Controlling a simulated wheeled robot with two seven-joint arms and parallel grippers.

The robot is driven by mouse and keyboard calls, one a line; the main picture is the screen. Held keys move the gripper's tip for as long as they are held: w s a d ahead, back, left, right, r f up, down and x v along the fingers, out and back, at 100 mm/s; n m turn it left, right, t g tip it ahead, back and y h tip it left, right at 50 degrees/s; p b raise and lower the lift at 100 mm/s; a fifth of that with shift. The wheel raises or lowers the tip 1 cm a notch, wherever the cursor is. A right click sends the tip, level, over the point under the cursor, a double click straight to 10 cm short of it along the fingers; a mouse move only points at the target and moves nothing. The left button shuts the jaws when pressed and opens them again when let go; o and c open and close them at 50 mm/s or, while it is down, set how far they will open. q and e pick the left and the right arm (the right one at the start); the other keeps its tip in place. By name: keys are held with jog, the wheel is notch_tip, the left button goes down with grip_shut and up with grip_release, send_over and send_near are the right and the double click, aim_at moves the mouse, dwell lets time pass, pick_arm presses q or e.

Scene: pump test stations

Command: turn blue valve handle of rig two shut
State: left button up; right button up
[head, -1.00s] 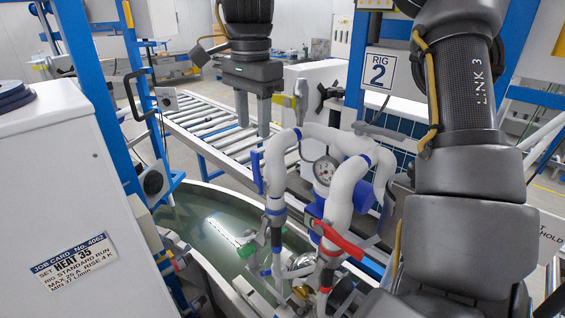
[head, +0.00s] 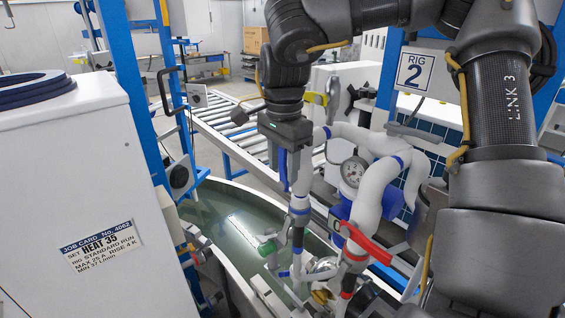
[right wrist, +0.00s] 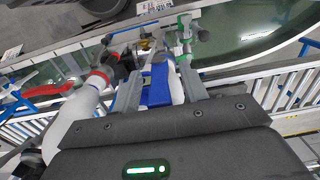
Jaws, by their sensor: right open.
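The blue valve handle (head: 283,168) of rig two points upright beside the left white pipe in the head view. My right gripper (head: 288,168) has come down over it from above. In the right wrist view the blue handle (right wrist: 158,85) lies between the two grey fingers of my right gripper (right wrist: 160,90), which are open. A gap shows beside the handle, and I cannot tell whether either finger touches it. The gripper hides part of the handle and valve in the head view. My left gripper is not in view.
A red handle (head: 365,240) and a green handle (head: 267,248) sit lower on the pipes. A gauge (head: 354,172) is on the right, below the RIG 2 sign (head: 415,72). A water tank (head: 225,218) lies below. A white cabinet (head: 70,185) stands at the left.

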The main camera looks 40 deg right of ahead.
grip_shut()
dwell(0.5)
